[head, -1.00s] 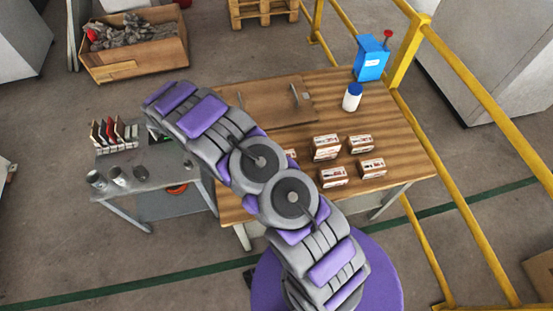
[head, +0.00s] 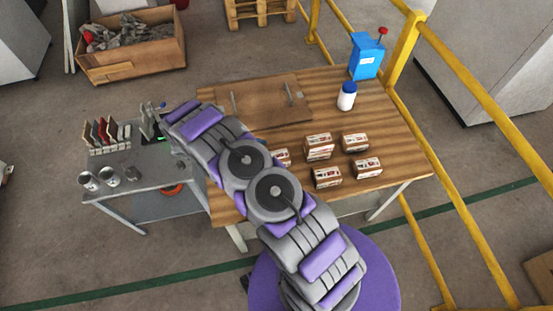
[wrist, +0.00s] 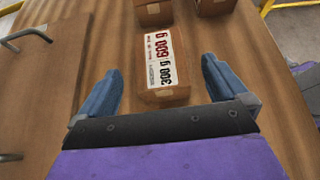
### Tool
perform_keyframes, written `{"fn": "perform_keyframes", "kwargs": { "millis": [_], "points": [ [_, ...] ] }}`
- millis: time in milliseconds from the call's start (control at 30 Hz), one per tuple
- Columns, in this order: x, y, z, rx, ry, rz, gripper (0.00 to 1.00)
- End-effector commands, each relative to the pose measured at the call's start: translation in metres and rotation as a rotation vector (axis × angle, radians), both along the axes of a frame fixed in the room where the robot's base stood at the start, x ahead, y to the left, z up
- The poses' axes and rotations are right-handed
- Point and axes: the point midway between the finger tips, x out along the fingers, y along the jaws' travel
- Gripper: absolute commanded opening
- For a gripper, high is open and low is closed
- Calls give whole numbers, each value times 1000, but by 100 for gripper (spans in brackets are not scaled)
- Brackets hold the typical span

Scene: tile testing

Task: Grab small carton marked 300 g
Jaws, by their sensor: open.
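A small brown carton (wrist: 166,97) lies on the wooden table, between and slightly ahead of my open fingers in the wrist view. Its white top label has large red and black digits, turned in the picture; the dark ones look like 300 g. My gripper (wrist: 162,68) is open, with one blue finger on each side of the carton and nothing held. In the head view my arm hides the gripper, and a carton (head: 284,156) shows only partly beside the arm.
Several similar cartons (head: 327,178) stand farther right on the wooden table (head: 390,130). A board with metal handles (head: 262,108) lies at the back left. A white bottle (head: 346,98) and a blue box (head: 366,60) stand at the back right, near a yellow railing (head: 405,45).

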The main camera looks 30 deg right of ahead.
Motion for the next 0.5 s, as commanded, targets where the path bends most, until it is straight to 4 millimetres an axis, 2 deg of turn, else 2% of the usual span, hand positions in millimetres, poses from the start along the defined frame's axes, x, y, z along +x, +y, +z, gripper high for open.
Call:
{"fn": "perform_keyframes", "kwargs": {
  "millis": [267,500],
  "points": [
    [-5,-14,-10,-4,0,0,100],
    [-11,-43,-29,-5,3,-3,100]
  ]
}}
